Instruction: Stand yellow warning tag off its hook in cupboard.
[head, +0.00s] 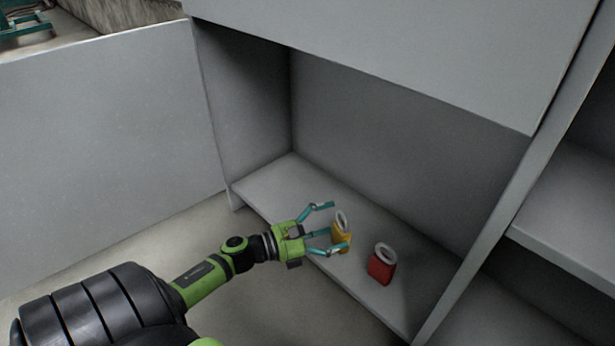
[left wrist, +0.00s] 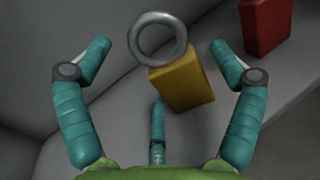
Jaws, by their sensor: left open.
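The yellow warning tag (head: 341,238) with a grey ring on top stands on the cupboard's lower shelf (head: 268,190). In the left wrist view the tag (left wrist: 182,84) lies between my spread fingers, with its ring (left wrist: 158,40) toward the top of the picture. My left gripper (head: 335,228) is open around the tag at the shelf's front, and I see no finger clearly pressing on it. In the head view a finger hides part of the tag. No hook shows in either view. My right gripper is not in view.
A red tag (head: 381,266) with a grey ring stands close by on the same shelf, to the right of the yellow one; it also shows in the left wrist view (left wrist: 265,26). Cupboard side walls bound the shelf. The shelf's left part is clear.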

